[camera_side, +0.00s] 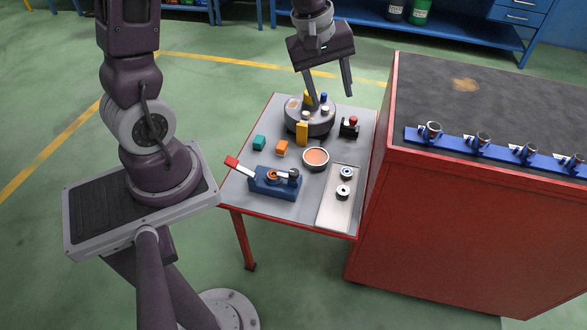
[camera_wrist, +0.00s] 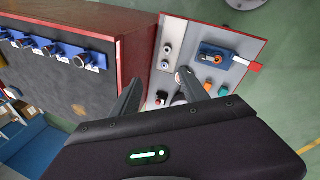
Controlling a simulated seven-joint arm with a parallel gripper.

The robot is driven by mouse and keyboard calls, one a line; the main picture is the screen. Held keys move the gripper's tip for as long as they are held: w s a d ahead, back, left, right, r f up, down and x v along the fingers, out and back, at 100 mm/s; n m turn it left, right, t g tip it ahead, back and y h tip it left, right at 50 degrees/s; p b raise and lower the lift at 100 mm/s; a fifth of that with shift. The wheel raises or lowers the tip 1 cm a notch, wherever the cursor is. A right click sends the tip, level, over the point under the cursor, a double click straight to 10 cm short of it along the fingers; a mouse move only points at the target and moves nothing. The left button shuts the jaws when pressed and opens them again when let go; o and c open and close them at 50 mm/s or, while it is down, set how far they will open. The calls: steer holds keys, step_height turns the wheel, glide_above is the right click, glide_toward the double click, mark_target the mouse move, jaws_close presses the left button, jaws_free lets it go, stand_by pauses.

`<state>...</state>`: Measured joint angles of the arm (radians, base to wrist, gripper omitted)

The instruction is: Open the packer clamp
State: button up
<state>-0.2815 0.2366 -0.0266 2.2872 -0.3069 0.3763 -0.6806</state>
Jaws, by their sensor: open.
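The packer clamp (camera_side: 274,182) is a blue block near the front left of the small grey table, with an orange ring on it. Its red-tipped lever (camera_side: 233,163) points left and slants upward. A pale arm with a dark round end lies across its right side. In the wrist view the clamp (camera_wrist: 212,57) is right of centre at the top, its red handle tip (camera_wrist: 254,67) pointing right. My gripper (camera_side: 332,98) is open and empty at the table's back, over or near the round grey turntable (camera_side: 312,128), apart from the clamp. Its fingers (camera_wrist: 161,75) also show in the wrist view.
A copper-coloured bowl (camera_side: 316,157), a teal block (camera_side: 259,142), an orange block (camera_side: 281,148) and a black piece with a red knob (camera_side: 349,126) stand on the table. A silver tray (camera_side: 334,211) holds two round parts. A taller red bench (camera_side: 470,210) borders the right.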

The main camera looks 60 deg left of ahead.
steer(key=w+a+f+n+g, duration=0.1)
steer(key=a+f+n, duration=0.25)
steer(key=f, duration=0.35)
steer(key=w+a+f+n+g, duration=0.1)
steer(key=a+f+n, duration=0.25)
steer(key=f, duration=0.35)
steer(key=n+g, duration=0.1)
steer(key=n, duration=0.5)
glide_above(294, 172)
steer(key=shift+y, duration=0.3)
step_height(294, 172, down, 14)
steer(key=shift+a+f, duration=0.1)
step_height(294, 172, down, 6)
steer(key=shift+f, duration=0.15)
jaws_close()
